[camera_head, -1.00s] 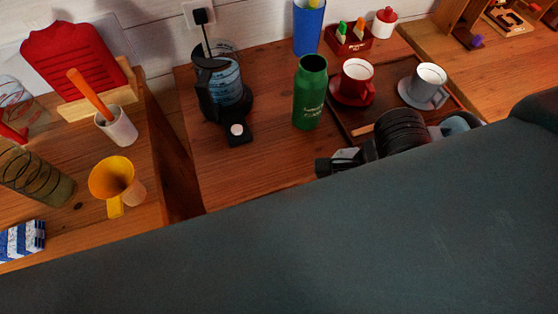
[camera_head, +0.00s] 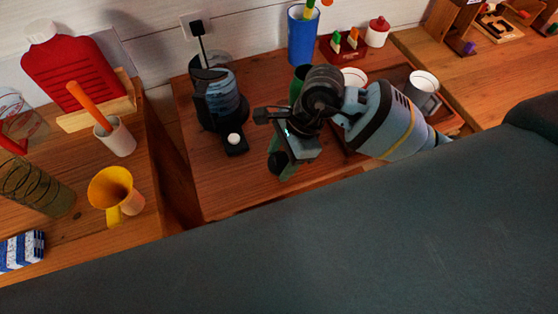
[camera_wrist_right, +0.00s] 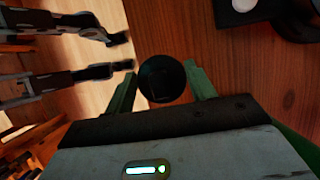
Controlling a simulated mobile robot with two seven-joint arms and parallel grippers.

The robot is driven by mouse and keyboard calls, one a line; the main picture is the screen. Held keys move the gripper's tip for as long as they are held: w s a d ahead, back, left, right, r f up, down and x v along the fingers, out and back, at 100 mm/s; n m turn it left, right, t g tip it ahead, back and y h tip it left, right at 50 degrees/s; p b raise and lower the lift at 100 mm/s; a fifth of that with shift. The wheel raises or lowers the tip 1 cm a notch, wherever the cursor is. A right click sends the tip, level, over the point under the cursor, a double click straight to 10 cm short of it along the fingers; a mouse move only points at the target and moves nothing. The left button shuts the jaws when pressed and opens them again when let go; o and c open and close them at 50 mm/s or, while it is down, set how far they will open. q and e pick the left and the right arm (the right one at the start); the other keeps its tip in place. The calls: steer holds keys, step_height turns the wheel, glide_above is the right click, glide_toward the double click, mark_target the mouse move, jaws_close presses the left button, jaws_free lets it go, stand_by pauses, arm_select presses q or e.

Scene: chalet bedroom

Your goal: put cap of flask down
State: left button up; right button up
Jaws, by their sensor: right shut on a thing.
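The cap (camera_head: 278,161) is a small dark round piece. My right gripper (camera_head: 281,160) is shut on it, a green finger on either side. The right wrist view shows the same black cap (camera_wrist_right: 162,79) between the fingertips over wood; its height above the table cannot be told. The green flask (camera_head: 299,82) stands behind my right arm, which hides most of it. At the left of the right wrist view, two dark fingers, apart and with nothing between them, look like my left gripper (camera_wrist_right: 128,52). It is not in the head view.
A blender-like black appliance (camera_head: 221,100) stands left of my gripper. A blue cup (camera_head: 303,38), a grey mug (camera_head: 422,90) and a partly hidden red mug (camera_head: 354,76) are behind and right. Bare table (camera_head: 222,187) lies front left. A dark grey-green surface (camera_head: 300,245) fills the foreground.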

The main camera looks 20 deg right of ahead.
mark_target(279, 164)
steer(key=shift+w+a, duration=0.15)
steer(key=shift+w, duration=0.3)
step_height(279, 164, down, 4)
steer(key=shift+r, duration=0.25)
steer(key=shift+f, duration=0.2)
steer(key=o, duration=1)
